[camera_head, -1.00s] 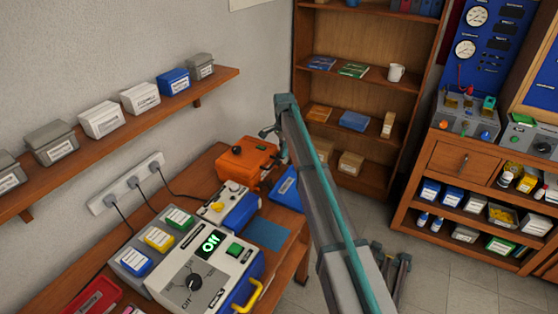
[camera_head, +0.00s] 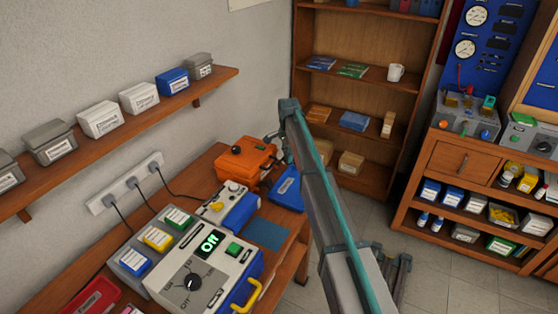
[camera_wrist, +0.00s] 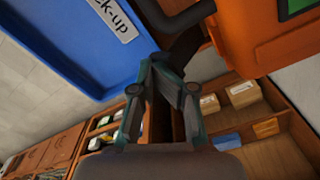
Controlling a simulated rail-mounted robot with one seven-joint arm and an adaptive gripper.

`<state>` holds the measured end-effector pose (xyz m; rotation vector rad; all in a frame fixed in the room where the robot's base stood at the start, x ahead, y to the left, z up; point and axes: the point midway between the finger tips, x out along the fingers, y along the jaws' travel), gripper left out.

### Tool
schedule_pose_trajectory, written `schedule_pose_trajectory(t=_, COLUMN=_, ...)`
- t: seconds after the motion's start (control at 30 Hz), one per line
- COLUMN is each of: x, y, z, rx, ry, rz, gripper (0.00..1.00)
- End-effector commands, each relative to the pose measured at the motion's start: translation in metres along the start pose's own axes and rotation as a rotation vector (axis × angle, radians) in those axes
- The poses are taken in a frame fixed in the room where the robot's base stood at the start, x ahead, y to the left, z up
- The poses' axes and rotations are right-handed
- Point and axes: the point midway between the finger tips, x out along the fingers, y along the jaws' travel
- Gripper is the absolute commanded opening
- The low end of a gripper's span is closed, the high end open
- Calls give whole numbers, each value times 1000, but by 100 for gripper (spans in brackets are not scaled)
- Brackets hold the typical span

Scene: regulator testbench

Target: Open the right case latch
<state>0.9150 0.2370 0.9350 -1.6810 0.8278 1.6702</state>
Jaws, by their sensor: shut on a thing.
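The orange case (camera_head: 246,158) sits at the far end of the wooden bench, beside the wall. Its side fills the upper right of the wrist view (camera_wrist: 258,38). A dark latch piece (camera_wrist: 184,46) at the case's edge reaches down between my fingertips. My gripper (camera_wrist: 172,76) is shut on this dark latch piece. A thick black bar (camera_wrist: 180,18), perhaps the case handle, passes just above the fingers. In the head view my arm hides much of the gripper and the latch, so how far the latch is turned cannot be told.
A blue tray (camera_head: 287,188) lies right of the case and shows close to my fingers in the wrist view (camera_wrist: 62,40). A blue-and-white device (camera_head: 233,205) and a larger testbench unit (camera_head: 205,265) stand nearer. A bookshelf (camera_head: 362,85) stands behind.

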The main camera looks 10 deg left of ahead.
Motion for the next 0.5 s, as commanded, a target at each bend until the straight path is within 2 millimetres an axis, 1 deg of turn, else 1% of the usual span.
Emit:
schedule_pose_trajectory(t=0.03, x=7, y=-4, z=8, rx=-7, ry=-14, rz=-7, gripper=0)
schedule_pose_trajectory(t=0.5, x=12, y=2, z=4, rx=-6, ry=-13, rz=-9, gripper=0)
